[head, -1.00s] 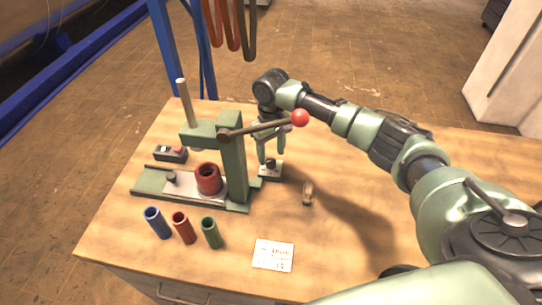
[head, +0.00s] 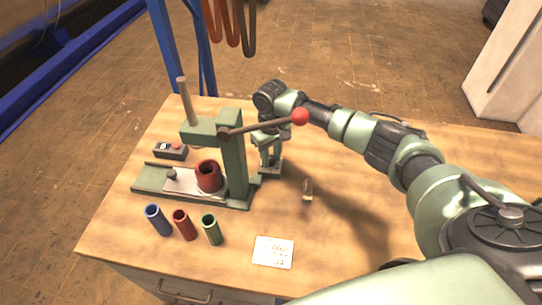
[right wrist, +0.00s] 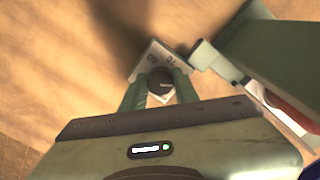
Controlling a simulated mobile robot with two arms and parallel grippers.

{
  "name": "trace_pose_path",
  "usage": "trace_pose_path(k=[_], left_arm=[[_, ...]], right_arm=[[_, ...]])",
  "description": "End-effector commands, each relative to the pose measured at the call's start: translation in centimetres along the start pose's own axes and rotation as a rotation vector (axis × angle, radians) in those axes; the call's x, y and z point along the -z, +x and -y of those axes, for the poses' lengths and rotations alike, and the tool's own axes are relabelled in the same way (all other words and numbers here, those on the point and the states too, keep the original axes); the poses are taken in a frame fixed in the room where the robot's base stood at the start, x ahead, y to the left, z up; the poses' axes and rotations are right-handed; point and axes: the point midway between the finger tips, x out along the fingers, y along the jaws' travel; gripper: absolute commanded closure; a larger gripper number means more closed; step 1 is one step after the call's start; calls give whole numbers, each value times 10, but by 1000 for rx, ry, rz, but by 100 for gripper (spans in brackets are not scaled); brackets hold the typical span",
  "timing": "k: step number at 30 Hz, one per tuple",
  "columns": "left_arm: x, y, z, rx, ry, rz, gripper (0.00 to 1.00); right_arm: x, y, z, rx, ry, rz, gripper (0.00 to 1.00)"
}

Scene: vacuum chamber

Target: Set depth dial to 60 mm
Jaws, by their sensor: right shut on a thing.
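The depth dial (right wrist: 160,80) is a dark round knob with a light pointer line, on a pale plate (right wrist: 155,57) with printed numbers that are hard to read. My right gripper (right wrist: 160,88) has its green fingers on both sides of the dial and is shut on it. In the head view, my right gripper (head: 268,168) points down at the dial's plate (head: 271,173), beside the green press (head: 236,165), and hides most of the knob. My left gripper is out of view.
The press lever with a red ball (head: 300,117) reaches out close to my right wrist. A red cup (head: 208,176) stands on the press base.

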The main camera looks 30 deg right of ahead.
Motion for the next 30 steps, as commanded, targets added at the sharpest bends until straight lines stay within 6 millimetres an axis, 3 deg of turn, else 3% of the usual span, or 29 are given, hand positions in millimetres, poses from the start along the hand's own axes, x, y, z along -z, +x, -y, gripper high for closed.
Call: trace_pose_path(k=[11,30], left_arm=[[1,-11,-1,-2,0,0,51],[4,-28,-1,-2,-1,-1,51]], right_arm=[[0,-2,0,2,-168,1,100],[1,-1,-1,1,-764,0,100]])
